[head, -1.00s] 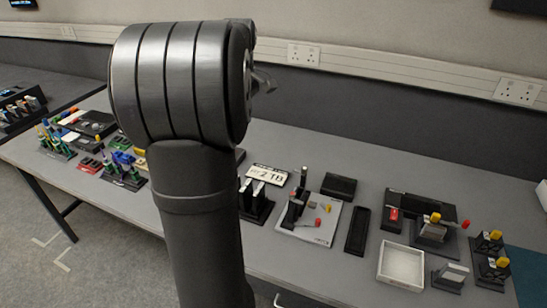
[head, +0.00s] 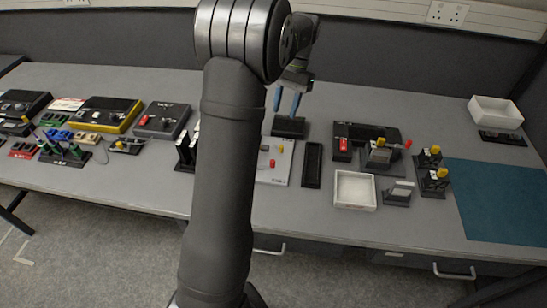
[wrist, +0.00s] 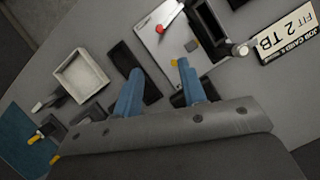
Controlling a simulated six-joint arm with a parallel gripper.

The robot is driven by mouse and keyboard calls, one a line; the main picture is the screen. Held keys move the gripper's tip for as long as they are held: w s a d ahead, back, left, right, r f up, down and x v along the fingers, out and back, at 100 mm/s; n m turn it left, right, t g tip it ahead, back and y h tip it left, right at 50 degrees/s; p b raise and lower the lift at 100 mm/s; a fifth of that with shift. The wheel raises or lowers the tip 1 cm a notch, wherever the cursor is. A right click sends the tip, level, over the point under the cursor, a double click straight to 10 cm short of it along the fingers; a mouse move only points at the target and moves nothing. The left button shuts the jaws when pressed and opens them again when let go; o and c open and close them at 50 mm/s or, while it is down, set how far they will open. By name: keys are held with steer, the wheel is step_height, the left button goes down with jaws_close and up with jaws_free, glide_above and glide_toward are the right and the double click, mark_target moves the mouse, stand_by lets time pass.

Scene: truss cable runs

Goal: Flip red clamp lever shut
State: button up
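A pale grey board (head: 284,174) with clamp parts lies on the table, partly behind my arm in the head view. A red-ended lever (head: 272,163) shows on it. I cannot tell the lever's exact angle. My gripper (head: 286,103) has blue fingers, spread apart and empty, above the table beyond the board. In the wrist view the fingertips (wrist: 159,70) are below the red piece, apart from it.
A yellow knob (wrist: 174,63) shows near the fingertips. A narrow black tray (head: 312,165) and a white open box (head: 355,190) stand right of the board. A dark fixture with a red-tipped handle (head: 407,144) is farther right.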

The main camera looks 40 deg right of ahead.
mark_target(273, 160)
steer(key=x, duration=1.7)
steer(key=shift+a+f, duration=0.15)
